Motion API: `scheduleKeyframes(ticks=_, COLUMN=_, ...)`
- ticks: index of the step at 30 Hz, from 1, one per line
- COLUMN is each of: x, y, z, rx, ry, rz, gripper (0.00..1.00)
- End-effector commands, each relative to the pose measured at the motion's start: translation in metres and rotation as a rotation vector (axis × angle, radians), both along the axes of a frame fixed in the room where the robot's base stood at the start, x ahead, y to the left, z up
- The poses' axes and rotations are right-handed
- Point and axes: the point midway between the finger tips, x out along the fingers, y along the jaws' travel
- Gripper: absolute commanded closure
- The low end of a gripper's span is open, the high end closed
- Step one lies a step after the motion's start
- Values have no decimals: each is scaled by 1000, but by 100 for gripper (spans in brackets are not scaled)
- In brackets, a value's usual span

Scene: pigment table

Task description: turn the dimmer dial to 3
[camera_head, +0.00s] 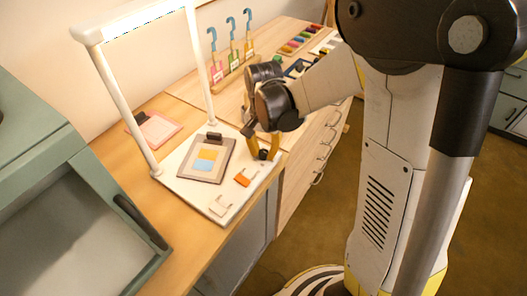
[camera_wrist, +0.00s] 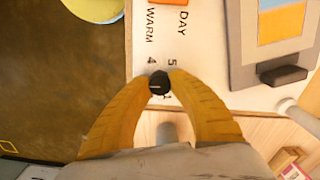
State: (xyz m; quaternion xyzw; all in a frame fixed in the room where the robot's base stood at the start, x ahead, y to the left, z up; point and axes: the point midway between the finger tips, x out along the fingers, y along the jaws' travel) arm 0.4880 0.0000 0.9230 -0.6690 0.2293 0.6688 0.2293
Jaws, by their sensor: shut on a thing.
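The dimmer dial (camera_wrist: 159,83) is a small round black knob on the white panel (camera_wrist: 185,60) of the light stand. In the wrist view my gripper (camera_wrist: 160,80) has its two yellow fingers closed on the dial from both sides. A pale pointer line shows on the dial's top, but I cannot tell which number it meets. The printed 5, 4 and 1 show around it; other numbers are hidden by the fingers. In the head view my gripper (camera_head: 263,150) is at the panel's right edge, and the dial is mostly hidden there.
A framed swatch card (camera_head: 207,158) lies beside the gripper. The lamp's white post (camera_head: 122,110) stands at left. Blue-hooked tools (camera_head: 231,45) stand behind. Open floor lies right of the table.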

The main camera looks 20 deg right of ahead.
Motion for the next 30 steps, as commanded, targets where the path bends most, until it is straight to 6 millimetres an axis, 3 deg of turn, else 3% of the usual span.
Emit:
scheduleKeyframes(ticks=15, x=0, y=0, z=0, rx=0, ry=0, rz=-21, gripper=100)
scheduleKeyframes(ticks=16, x=0, y=0, z=0, rx=0, ry=0, rz=-21, gripper=74)
scheduleKeyframes(ticks=18, x=0, y=0, z=0, rx=0, ry=0, rz=-21, gripper=53)
scheduleKeyframes(ticks=30, x=0, y=0, z=7, rx=0, ry=0, rz=-20, gripper=52)
